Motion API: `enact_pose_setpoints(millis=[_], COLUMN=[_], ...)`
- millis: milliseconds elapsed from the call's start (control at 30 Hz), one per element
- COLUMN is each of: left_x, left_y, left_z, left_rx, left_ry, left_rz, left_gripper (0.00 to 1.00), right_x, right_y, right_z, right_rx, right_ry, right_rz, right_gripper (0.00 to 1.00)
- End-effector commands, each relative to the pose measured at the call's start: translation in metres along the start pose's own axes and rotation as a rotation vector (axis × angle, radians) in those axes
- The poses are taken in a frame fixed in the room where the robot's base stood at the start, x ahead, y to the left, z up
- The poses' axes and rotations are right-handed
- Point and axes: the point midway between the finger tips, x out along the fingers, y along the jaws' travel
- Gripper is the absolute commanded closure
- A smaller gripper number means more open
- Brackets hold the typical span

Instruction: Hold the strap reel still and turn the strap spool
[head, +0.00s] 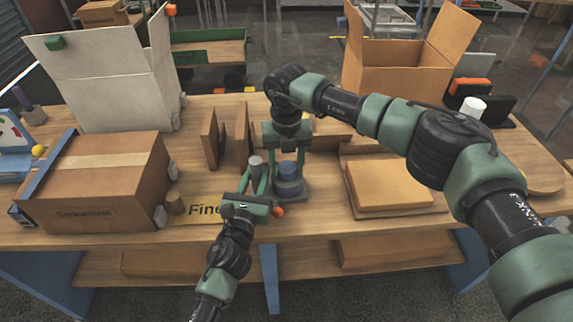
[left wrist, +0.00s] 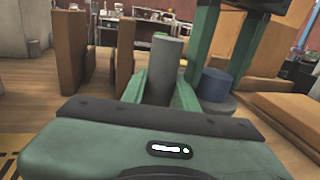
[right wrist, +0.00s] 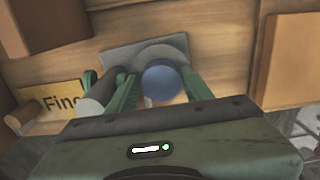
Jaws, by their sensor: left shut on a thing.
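The strap reel is a grey base (right wrist: 117,54) with an upright grey post (left wrist: 164,72) and a blue spool (head: 288,174) beside it. My left gripper (head: 256,178) is shut on the grey post, with a finger on either side in the left wrist view. My right gripper (head: 285,158) points down from above the blue spool. Its fingers are apart, one on either side of the spool (right wrist: 161,84) in the right wrist view. Contact between these fingers and the spool cannot be made out. The spool also shows in the left wrist view (left wrist: 215,85).
A closed cardboard box (head: 100,180) and an open white box (head: 105,80) stand on the left. Upright brown panels (head: 210,138) are behind my left gripper. Flat cartons (head: 390,185) lie right of the reel. A yellow sign (head: 197,209) lies near the front edge.

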Motion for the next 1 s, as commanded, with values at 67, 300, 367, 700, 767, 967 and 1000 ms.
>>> enact_pose_setpoints(millis=[67,300,367,700,767,967,1000], left_x=[0.0,0.0,0.0,0.0,0.0,0.0,0.0], left_y=[0.0,0.0,0.001,0.001,0.001,0.001,0.001], left_z=[-0.001,-0.001,-0.001,-0.001,-0.001,-0.001,-0.001], left_rx=[-0.001,-0.001,-0.001,-0.001,-0.001,0.0,0.0], left_ry=[0.002,0.002,0.002,0.002,0.002,0.001,0.001], left_rz=[0.0,0.002,0.002,0.003,0.003,0.003,0.003], left_gripper=[1.0,1.0,1.0,1.0,1.0,1.0,1.0], right_x=[0.001,-0.005,-0.013,-0.083,-0.093,-0.115,-0.117], right_y=[0.0,0.0,0.0,0.0,0.0,0.0,0.0], right_z=[0.0,0.0,0.0,0.001,0.001,0.0,0.0], right_rx=[0.0,-0.001,-0.001,0.0,0.0,0.0,0.0], right_ry=[0.001,0.001,0.001,-0.002,-0.001,0.001,0.001], right_rz=[0.0,-0.001,-0.001,0.001,-0.001,0.0,0.0], right_gripper=[0.49,0.49,0.49,0.49,0.49,0.49,0.49])
